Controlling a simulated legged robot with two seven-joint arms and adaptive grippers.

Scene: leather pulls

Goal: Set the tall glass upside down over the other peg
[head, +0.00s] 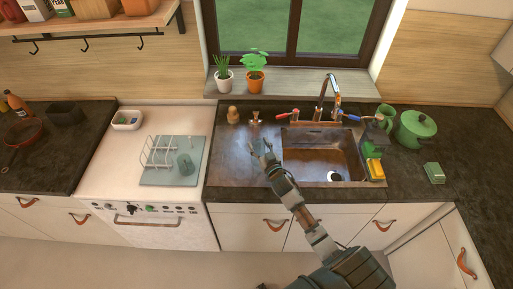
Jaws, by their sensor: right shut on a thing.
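My right gripper (265,154) is over the left part of the sink's metal top, with its fingers pointing up and left. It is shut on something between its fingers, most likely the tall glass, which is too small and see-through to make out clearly. A thin upright, perhaps a peg (191,143), shows behind the cup. Whether the cup covers a peg I cannot tell. My left gripper is out of view.
The sink basin (335,160) is right of the gripper, with a faucet (324,97) behind. A wooden brush or shaker (233,115) and a small brown object (255,118) stand behind the gripper. A white tray (127,120) and green pot (415,128) stand farther off.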

